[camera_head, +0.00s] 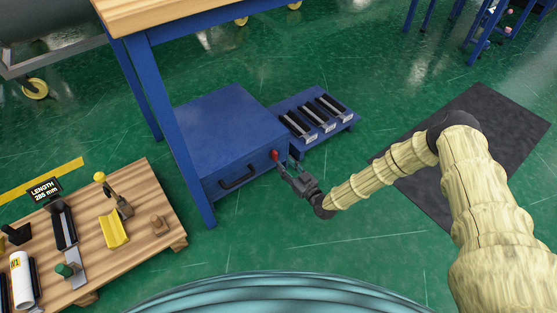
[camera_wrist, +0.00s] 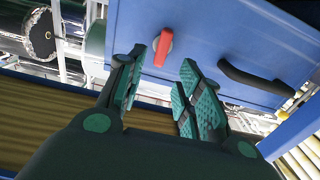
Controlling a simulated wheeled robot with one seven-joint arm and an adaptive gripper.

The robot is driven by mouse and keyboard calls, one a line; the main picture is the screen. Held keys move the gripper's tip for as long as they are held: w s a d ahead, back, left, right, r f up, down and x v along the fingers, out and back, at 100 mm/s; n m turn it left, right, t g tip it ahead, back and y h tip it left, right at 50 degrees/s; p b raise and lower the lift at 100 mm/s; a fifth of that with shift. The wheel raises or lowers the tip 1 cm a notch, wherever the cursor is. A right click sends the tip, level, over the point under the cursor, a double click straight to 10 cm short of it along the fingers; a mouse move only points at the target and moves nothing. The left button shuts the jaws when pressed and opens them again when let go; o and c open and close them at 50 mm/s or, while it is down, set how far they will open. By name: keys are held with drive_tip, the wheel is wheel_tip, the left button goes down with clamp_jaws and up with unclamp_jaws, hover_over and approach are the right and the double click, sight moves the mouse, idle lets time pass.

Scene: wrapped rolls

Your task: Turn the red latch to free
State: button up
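The red latch (camera_head: 274,154) sits on the front face of a blue cabinet (camera_head: 225,125) low on the floor, near its right corner. In the wrist view the latch (camera_wrist: 163,47) is a short red bar, slightly tilted from upright, on the blue panel (camera_wrist: 205,30). My gripper (camera_head: 286,167) is in front of the latch. In the wrist view my gripper (camera_wrist: 157,88) has its green-padded fingers apart, with the latch showing beyond the tips, roughly between them. Nothing is between the pads. I cannot tell whether a fingertip touches the latch.
A black handle (camera_head: 237,178) is on the same cabinet face, left of the latch. A low blue stand (camera_head: 346,124) with black trays is beside the cabinet. A blue table leg (camera_head: 187,165) stands at its left. A wooden pallet (camera_head: 147,185) with fixtures lies at the left.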

sight(277, 156)
drive_tip(key=shift+b+x, duration=0.85)
drive_tip(key=shift+x, duration=2.05)
drive_tip(key=shift+c, duration=0.4)
clamp_jaws()
